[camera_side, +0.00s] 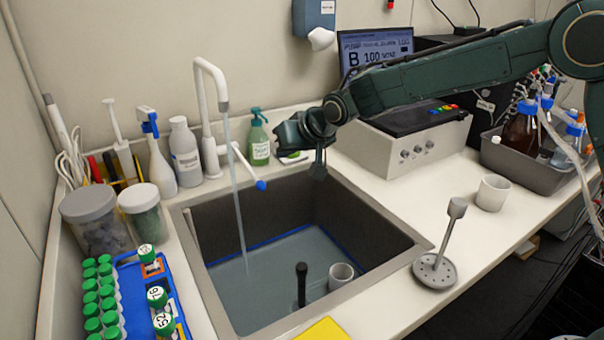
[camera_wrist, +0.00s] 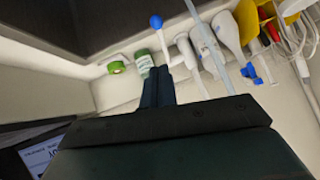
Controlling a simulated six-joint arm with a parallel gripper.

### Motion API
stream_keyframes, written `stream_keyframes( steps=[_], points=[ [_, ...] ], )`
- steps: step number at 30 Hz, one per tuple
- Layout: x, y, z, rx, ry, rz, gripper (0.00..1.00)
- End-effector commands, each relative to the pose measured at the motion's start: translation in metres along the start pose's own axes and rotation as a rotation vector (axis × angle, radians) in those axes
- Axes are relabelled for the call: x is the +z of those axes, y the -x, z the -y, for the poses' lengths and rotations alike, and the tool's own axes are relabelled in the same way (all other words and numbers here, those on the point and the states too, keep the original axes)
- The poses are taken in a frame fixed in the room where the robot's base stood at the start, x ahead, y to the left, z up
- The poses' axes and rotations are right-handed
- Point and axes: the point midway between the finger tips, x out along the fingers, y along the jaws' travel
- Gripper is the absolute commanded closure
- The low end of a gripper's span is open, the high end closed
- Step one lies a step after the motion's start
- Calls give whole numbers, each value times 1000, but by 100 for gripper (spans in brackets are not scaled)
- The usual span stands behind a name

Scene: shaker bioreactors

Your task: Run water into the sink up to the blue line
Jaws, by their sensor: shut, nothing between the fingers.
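The sink (camera_side: 204,287) is sunk in the counter and holds grey-blue water (camera_side: 270,265). The blue line (camera_side: 262,243) shows along the inner walls, close to the water surface; any small gap is hard to judge. A thin stream (camera_side: 238,205) falls from the white tap (camera_side: 203,100) into the water. The tap's lever (camera_side: 246,168) points out over the sink's back edge, ending in a blue knob (camera_side: 261,185). My gripper (camera_side: 318,170) is shut and empty, above the sink's back right corner, right of the knob. In the wrist view, the fingers (camera_wrist: 158,78) are together, apart from the knob (camera_wrist: 155,21).
A dark upright pipe (camera_side: 301,285) and a white cup (camera_side: 341,273) stand in the sink. A green bottle (camera_side: 259,137) and white bottles (camera_side: 185,152) stand behind it. A grey instrument (camera_side: 400,140) is right; a stand with a perforated base (camera_side: 435,270) is at the right rim.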

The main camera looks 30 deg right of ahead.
Motion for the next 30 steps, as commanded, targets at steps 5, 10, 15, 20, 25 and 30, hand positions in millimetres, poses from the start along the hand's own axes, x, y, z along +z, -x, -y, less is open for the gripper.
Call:
stream_keyframes(
  steps=[5, 10, 15, 20, 25, 30],
  points=[
    [0, 0, 0, 0, 0, 0, 100],
    [0, 0, 0, 0, 0, 0, 100],
    [0, 0, 0, 1, 4, -1, 100],
    [4, -6, -2, 12, 57, -11, 100],
    [11, -20, -7, 47, 208, -46, 100],
    [22, -37, -16, 111, 456, -93, 100]
  ],
)
